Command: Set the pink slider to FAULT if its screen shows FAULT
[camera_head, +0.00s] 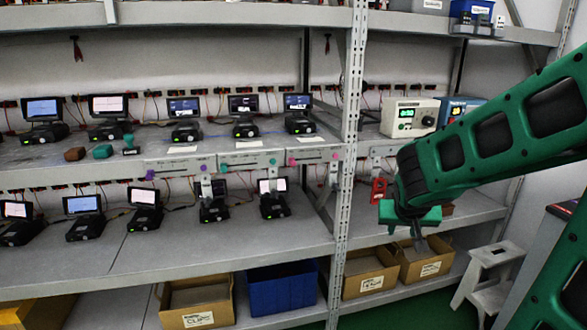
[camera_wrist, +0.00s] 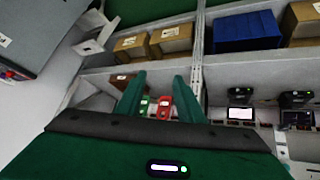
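A small pink slider knob (camera_head: 291,161) sits on a pale label strip along the front edge of the upper shelf, in the head view. Above it a device with a lit screen (camera_head: 298,101) stands on that shelf. The words on the screen are too small to read. My gripper (camera_head: 412,236) hangs to the right of the rack post, well apart from the slider. In the wrist view my gripper (camera_wrist: 158,97) has its two green fingers apart, with nothing held between them. I cannot pick out the pink slider in the wrist view.
Several other screened devices stand on both shelves, with purple and teal (camera_head: 224,168) sliders on the same edge. A rack post (camera_head: 347,140) stands between my gripper and the pink slider. Cardboard boxes (camera_head: 370,272), a blue bin (camera_head: 283,289) and a step stool (camera_head: 490,275) are lower down.

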